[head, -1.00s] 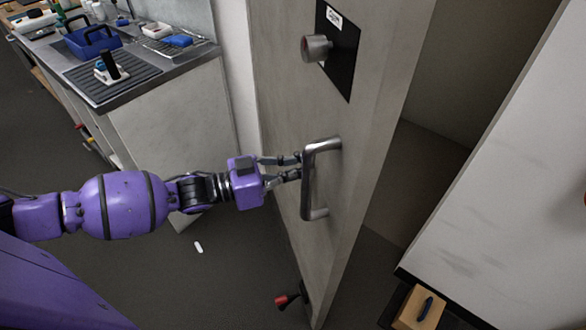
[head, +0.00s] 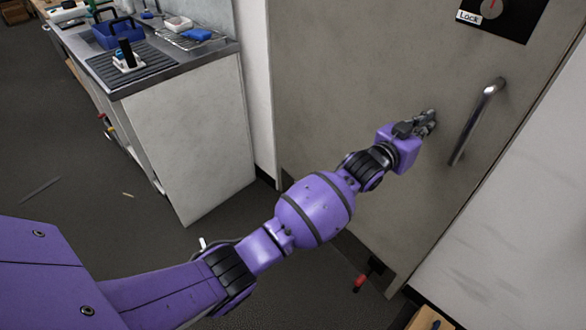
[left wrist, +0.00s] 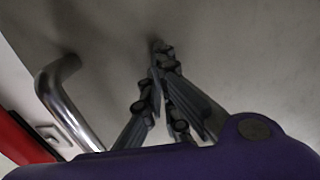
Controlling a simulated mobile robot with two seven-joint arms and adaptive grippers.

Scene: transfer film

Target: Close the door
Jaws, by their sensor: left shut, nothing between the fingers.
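The door (head: 340,75) is a large grey-beige panel, and its free edge lies close to the white wall at the right. A metal bar handle (head: 474,122) stands on it near that edge; the handle also shows at the left of the left wrist view (left wrist: 70,105). My left gripper (head: 432,118) is shut and empty, just left of the handle, with its fingertips at the door's face. In the left wrist view its fingers (left wrist: 160,55) meet at the tips against or very near the panel. Exact contact is hard to tell. My right gripper is not in view.
A lock plate (head: 503,18) sits above the handle. A red-tipped door stop (head: 362,281) is at the door's bottom. A counter (head: 190,130) with a blue basket (head: 118,32) stands at the left. A wooden box (head: 428,320) lies at the bottom right. Floor is open at the left.

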